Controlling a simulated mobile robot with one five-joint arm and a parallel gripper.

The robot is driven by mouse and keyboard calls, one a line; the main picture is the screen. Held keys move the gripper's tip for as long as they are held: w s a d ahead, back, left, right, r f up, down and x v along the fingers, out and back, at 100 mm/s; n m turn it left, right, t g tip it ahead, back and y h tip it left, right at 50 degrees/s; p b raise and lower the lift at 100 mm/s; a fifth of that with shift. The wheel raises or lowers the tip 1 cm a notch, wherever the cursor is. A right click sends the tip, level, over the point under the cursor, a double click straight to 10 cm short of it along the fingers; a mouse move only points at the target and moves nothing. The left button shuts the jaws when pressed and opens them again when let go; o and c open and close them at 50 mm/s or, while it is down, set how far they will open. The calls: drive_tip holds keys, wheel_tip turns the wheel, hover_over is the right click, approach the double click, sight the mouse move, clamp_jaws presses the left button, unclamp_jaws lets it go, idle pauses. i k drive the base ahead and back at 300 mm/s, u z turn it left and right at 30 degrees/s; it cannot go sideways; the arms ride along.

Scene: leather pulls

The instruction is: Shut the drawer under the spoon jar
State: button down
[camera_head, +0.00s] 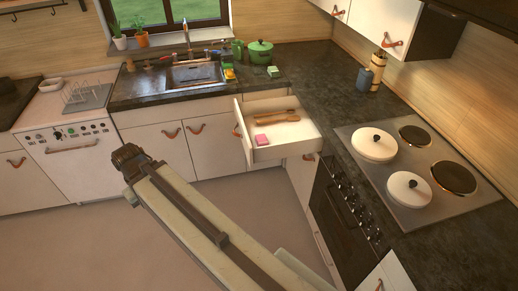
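A white drawer (247,143) stands pulled out from under the dark corner counter, its front toward the left with a red-brown leather pull (237,132). Wooden utensils (275,118) and a pink block (261,140) lie inside it. On the counter to the right stand a wooden container (378,67) and a small blue-grey one (364,79); I cannot make out clearly which is the spoon jar. My pale arm crosses the lower middle and ends at a dark joint left of the drawer, apart from it. My gripper's fingers do not show.
The hob (421,165) with two white-lidded pots (374,145) is on the right counter, above a dark oven (342,215). The sink (195,74) and a green pot (260,52) are at the back. The floor (80,245) at left is clear.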

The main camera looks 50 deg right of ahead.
sight(286, 139)
drive_tip(key=u, duration=0.15)
drive_tip(key=i, duration=0.9)
drive_tip(key=z, duration=0.05)
